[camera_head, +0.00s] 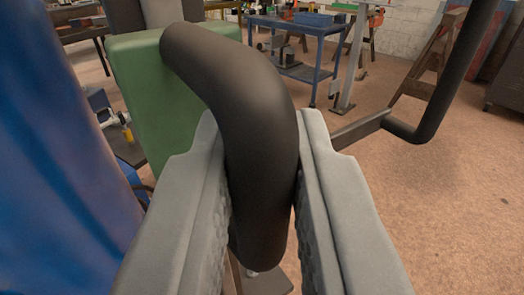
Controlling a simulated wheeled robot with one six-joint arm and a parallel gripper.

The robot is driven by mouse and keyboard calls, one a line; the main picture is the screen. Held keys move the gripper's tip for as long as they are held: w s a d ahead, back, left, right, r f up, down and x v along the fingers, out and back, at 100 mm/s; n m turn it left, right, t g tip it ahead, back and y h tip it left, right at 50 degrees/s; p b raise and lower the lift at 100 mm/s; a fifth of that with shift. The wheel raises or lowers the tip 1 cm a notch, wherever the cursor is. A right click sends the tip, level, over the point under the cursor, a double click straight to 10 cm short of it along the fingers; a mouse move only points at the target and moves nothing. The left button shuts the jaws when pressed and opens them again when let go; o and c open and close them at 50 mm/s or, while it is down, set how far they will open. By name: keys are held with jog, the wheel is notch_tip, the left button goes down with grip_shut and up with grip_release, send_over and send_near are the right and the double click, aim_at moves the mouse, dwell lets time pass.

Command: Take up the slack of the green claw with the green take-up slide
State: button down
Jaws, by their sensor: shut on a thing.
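A green block (140,90), which looks like the green take-up slide, stands at the upper left. A thick black curved handle (245,95) comes out of its top and bends down toward me. My gripper (262,185) is shut on this black handle, with one grey finger on each side of it. The lower end of the handle shows between the fingers. The rest of the green block's lower part is hidden behind the left finger. I cannot make out the green claw.
A large blue surface (60,150) stands close along the left edge. A black bent bar (440,110) reaches in at the right. A blue cart (295,45) and a wooden trestle (430,65) stand farther back. The brown floor (450,220) at the right is clear.

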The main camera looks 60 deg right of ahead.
jog(key=shift+f, duration=1.3)
jog(key=c, duration=1.5)
grip_release()
jog(key=shift+w+f, duration=0.1)
jog(key=shift+o, duration=0.3)
jog(key=shift+r, duration=0.2)
jog(key=shift+s+a+r, duration=0.1)
jog(key=shift+s+a, duration=0.1)
jog(key=shift+a, duration=0.1)
jog(key=v, duration=1.6)
jog(key=shift+s+a, duration=0.2)
jog(key=shift+a, duration=0.1)
